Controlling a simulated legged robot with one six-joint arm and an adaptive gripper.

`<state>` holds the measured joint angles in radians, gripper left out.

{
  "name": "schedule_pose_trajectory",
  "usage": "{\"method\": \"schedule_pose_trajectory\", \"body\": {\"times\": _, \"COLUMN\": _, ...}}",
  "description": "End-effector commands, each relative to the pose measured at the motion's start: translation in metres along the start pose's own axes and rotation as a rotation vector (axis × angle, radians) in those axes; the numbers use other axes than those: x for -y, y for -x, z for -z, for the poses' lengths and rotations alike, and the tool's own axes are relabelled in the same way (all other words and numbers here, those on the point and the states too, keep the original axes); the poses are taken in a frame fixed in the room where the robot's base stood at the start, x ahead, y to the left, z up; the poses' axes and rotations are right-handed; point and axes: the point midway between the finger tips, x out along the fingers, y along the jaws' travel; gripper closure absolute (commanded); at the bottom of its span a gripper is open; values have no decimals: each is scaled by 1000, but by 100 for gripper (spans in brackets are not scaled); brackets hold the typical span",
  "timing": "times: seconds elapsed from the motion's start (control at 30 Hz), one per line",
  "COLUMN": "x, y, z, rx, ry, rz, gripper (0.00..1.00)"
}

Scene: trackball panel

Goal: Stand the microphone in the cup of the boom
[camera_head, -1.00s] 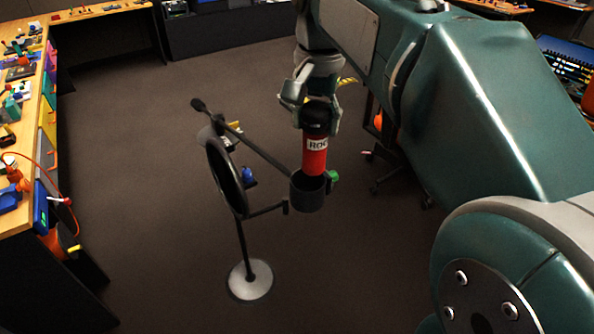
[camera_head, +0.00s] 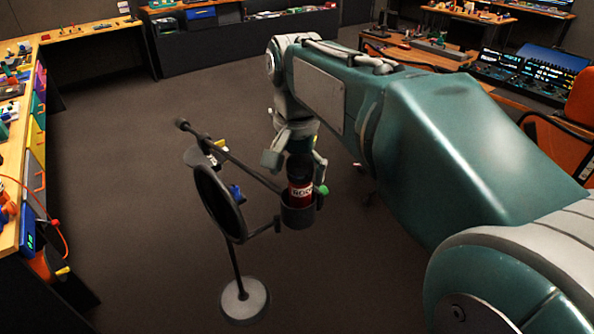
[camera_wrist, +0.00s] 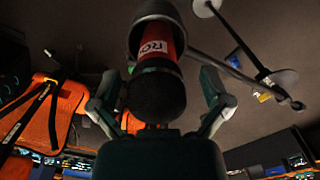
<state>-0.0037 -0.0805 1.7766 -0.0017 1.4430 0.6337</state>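The microphone (camera_head: 300,188), red with a white label and a black head, stands upright in the cup (camera_head: 298,214) of the boom (camera_head: 243,163). Its lower part is hidden inside the cup. My gripper (camera_head: 297,166) is around the microphone's head from above, with its fingers spread apart. In the wrist view the black head (camera_wrist: 157,97) lies between the open fingers, with visible gaps on both sides. The red body and the cup's rim (camera_wrist: 150,10) show beyond it.
The boom's stand has a round black disc (camera_head: 219,204) and a pale round base (camera_head: 245,299) on the floor. A cluttered workbench (camera_head: 12,228) runs along the left. An orange chair (camera_head: 563,147) and lit consoles (camera_head: 528,72) are at the right.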

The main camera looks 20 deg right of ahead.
Motion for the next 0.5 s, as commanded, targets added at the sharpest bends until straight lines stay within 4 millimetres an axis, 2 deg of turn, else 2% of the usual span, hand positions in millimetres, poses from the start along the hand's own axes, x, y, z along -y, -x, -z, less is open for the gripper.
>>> {"method": "schedule_pose_trajectory", "body": {"times": 0.27, "x": 0, "y": 4, "z": 0, "rx": -1, "ry": 1, "rz": 1, "gripper": 1}}
{"method": "schedule_pose_trajectory", "body": {"times": 0.37, "x": -1, "y": 15, "z": 2, "rx": -2, "ry": 1, "rz": 4, "gripper": 1}}
{"method": "schedule_pose_trajectory", "body": {"times": 0.5, "x": -2, "y": 43, "z": 2, "rx": -3, "ry": 1, "rz": 5, "gripper": 1}}
